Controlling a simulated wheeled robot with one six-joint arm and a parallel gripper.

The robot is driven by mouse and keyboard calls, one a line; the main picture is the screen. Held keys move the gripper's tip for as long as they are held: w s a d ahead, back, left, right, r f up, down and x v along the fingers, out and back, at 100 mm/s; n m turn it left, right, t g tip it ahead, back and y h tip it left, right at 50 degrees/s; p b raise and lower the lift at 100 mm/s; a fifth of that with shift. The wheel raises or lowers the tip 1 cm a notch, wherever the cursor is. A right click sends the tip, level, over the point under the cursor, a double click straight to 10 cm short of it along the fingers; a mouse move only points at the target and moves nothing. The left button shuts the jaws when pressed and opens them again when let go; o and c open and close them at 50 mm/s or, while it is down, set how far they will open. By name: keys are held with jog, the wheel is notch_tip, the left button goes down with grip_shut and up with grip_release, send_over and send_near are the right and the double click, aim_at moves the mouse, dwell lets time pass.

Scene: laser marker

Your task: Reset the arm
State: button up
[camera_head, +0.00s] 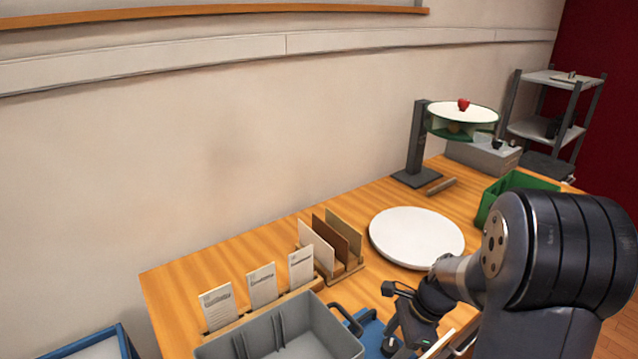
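My arm comes in from the lower right of the head view. My gripper (398,340) hangs low over the front of the wooden table (200,270), right of a grey bin and close to a blue object (373,336). The fingers are dark and partly cut off by the lower edge. I cannot tell whether they are open or shut, or whether they hold anything.
A grey divided bin (335,340), upright cards (263,285) and a rack of boards (330,240) stand at left. A white round disc (416,237), the laser marker stand (418,145) and a green bin (515,185) lie behind the arm. A shelf (550,130) stands at far right.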

jog(key=shift+s+m+t, duration=0.1)
jog(key=shift+m+t, duration=0.3)
jog(key=shift+m, duration=0.9)
